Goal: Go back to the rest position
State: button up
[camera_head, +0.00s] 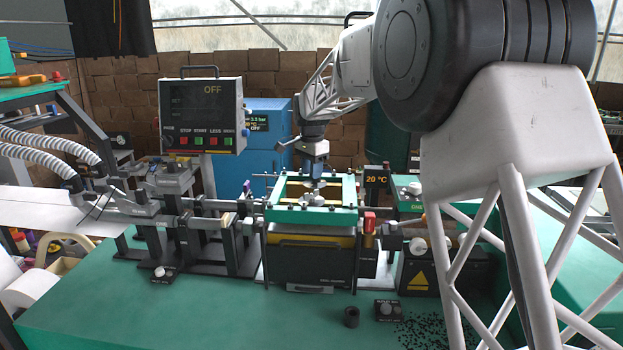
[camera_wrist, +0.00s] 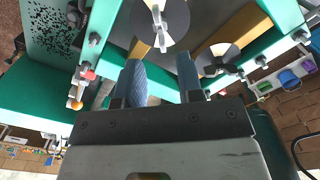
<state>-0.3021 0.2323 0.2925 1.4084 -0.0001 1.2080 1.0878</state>
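My gripper (camera_head: 314,178) hangs at the end of my arm, pointing down over the green-framed machine (camera_head: 312,208) in the middle of the bench in the head view. In the wrist view the two fingers of my gripper (camera_wrist: 160,65) stand apart with a clear gap, and I see nothing held between them. Beyond the fingertips a grey disc (camera_wrist: 176,22) with a white fitting shows inside the green frame. A second disc (camera_wrist: 218,58) with a dark fitting lies to its right. In the head view the fingertips are too small to tell whether they touch anything.
A control panel (camera_head: 202,115) marked OFF stands left of my arm, with a blue cabinet (camera_head: 262,150) behind. A red-topped lever (camera_head: 369,225) rises at the machine's right front. A dark cylinder (camera_head: 351,317) stands near the scattered black bits (camera_head: 425,333). The bench's left front (camera_head: 150,315) is clear.

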jog(key=shift+s+d+r, duration=0.1)
jog(key=shift+r, duration=0.1)
dwell(0.3)
jog(key=s+d+r+n+t, duration=0.1)
jog(key=s+d+r+n, duration=0.15)
jog(key=s+d, duration=0.85)
jog(key=s+d+r+n, duration=0.2)
jog(key=s+d+r, duration=0.3)
jog(key=s, duration=0.9)
jog(key=s+d+f+n, duration=0.1)
jog(key=s+d+f, duration=0.2)
jog(key=s, duration=0.7)
jog(key=s+d+f+n+t, duration=0.1)
jog(key=s+d+f, duration=0.3)
jog(key=s, duration=0.6)
jog(key=s+d+f+n, duration=0.2)
jog(key=s+d+f, duration=0.1)
jog(key=s, duration=0.7)
jog(key=shift+s+d+f+t, duration=0.15)
jog(key=shift+d+f+t, duration=0.15)
jog(key=shift+d+f, duration=0.1)
